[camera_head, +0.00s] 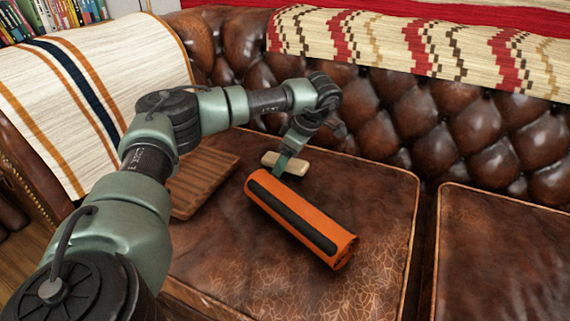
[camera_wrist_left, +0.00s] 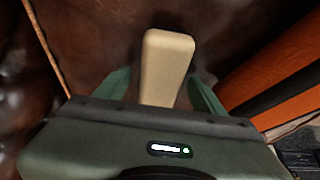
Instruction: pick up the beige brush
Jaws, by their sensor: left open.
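In the left wrist view, the brush (camera_wrist_left: 168,58) stands between the two green fingers of my left gripper (camera_wrist_left: 160,85). The jaws are open, with a gap visible on both sides of the brush. The brush's lower end is hidden by the gripper body. My right gripper is in neither view.
An orange roll with a black stripe (camera_head: 300,218) lies beside the gripper on the cushion. A slatted wooden board (camera_head: 204,180) lies to the left. The tufted sofa back (camera_head: 400,135) rises behind. The cushion's right part (camera_head: 380,215) is clear.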

